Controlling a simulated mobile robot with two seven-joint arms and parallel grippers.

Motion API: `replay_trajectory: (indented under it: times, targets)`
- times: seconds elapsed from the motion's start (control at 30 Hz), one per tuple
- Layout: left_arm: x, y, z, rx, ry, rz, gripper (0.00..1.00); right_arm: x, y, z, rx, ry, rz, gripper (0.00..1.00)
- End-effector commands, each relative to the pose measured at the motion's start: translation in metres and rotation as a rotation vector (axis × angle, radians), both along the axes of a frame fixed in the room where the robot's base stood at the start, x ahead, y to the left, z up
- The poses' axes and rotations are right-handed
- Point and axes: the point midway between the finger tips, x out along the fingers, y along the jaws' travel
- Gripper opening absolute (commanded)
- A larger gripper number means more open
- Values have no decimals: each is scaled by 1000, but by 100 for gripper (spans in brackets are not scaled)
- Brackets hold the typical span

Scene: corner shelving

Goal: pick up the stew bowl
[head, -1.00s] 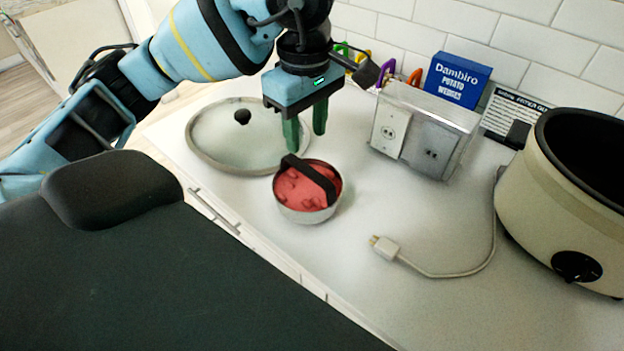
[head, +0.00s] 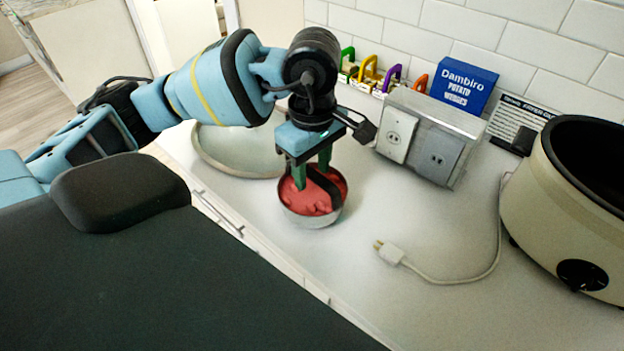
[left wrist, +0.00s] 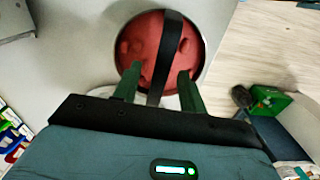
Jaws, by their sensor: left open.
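The stew bowl (head: 317,215) is a silvery bowl with red stew and a black strap handle (head: 325,185) arching across its top. It stands upright on the white counter. My left gripper (head: 312,180) points down right over the bowl, with its green fingers open on either side of the handle. In the left wrist view, the fingers (left wrist: 155,82) straddle the black handle (left wrist: 165,60), with a gap on each side, over the red stew (left wrist: 137,52). The fingertips look low, near the stew; whether they touch it I cannot tell. My right gripper is not in view.
A glass lid (head: 225,150) lies behind the bowl to the left. A metal outlet box (head: 430,140) stands back right, with a blue Dambiro box (head: 463,82) behind it. A plug and cord (head: 390,252) lie to the right, before a large cooker (head: 565,210).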

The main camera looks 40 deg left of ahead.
Motion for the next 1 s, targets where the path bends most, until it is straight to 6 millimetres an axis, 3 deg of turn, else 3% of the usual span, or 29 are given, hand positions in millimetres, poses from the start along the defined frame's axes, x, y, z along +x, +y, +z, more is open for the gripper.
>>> replay_trajectory:
  times: [1.0]
  targets:
    - [0, 0, -5, 0, -1, 0, 42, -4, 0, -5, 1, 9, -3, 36]
